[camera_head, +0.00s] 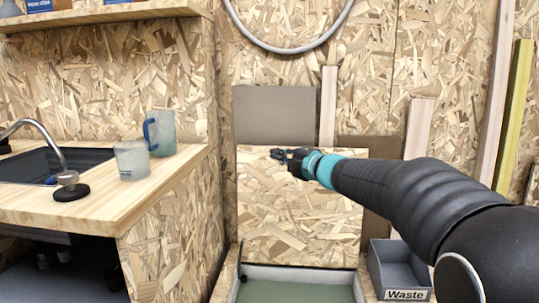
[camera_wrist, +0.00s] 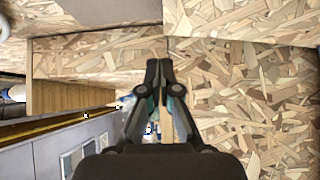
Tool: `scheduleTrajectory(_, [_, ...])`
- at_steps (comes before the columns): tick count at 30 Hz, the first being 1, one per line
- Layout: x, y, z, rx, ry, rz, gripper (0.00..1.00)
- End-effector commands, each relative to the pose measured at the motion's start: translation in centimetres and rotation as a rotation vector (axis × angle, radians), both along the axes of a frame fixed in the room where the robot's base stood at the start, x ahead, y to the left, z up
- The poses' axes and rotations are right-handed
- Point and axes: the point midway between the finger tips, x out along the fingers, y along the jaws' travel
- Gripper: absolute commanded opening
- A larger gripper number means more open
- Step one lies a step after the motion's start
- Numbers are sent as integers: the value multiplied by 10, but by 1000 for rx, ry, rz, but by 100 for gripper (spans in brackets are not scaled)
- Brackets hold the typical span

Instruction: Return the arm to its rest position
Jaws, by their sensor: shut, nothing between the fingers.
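My gripper (camera_head: 279,154) is at the end of my black arm, which reaches in from the right in the head view. It is in front of a chipboard panel (camera_head: 300,225), right of the counter. In the wrist view my gripper (camera_wrist: 158,64) has its fingers together with nothing between them. Whether it touches the panel cannot be told.
A wooden counter (camera_head: 160,190) at left holds a sink (camera_head: 40,165) with a tap, a clear cup (camera_head: 131,161) and a jug with a blue handle (camera_head: 163,133). A grey box labelled Waste (camera_head: 404,294) stands at lower right. Boards lean on the back wall.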

Motion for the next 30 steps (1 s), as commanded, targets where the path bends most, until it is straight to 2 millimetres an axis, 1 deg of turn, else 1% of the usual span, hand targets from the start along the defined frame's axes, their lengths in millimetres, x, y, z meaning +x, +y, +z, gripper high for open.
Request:
scheduleTrajectory(1, [-7,-7,1,0,0,-1,0])
scheduleTrajectory(3, [-15,-13,1,0,1,-1,0])
scheduleTrajectory(9, [-27,-27,3,0,1,-2,0])
scheduleTrajectory(12, [-27,-32,1,8,20,-22,0])
scheduleTrajectory(14, [-21,-40,-1,18,43,-67,0])
scheduleTrajectory(15, [-15,-48,-4,33,67,-112,0])
scheduleTrajectory(17, [-5,-65,-14,69,123,-205,0])
scheduleTrajectory(19, [4,-90,-37,129,217,-338,0])
scheduleTrajectory(20, [6,-101,-47,159,262,-399,0])
scheduleTrajectory(21, [4,-117,-59,198,316,-481,0])
scheduleTrajectory(23, [-4,-139,-76,260,398,-600,0])
scheduleTrajectory(24, [-13,-154,-86,303,454,-681,0])
scheduleTrajectory(26, [-32,-174,-103,367,538,-797,0])
scheduleTrajectory(27, [-47,-187,-114,411,594,-874,0])
scheduleTrajectory(29, [-75,-202,-132,469,687,-981,0])
scheduleTrajectory(30, [-96,-211,-143,514,749,-1052,0])
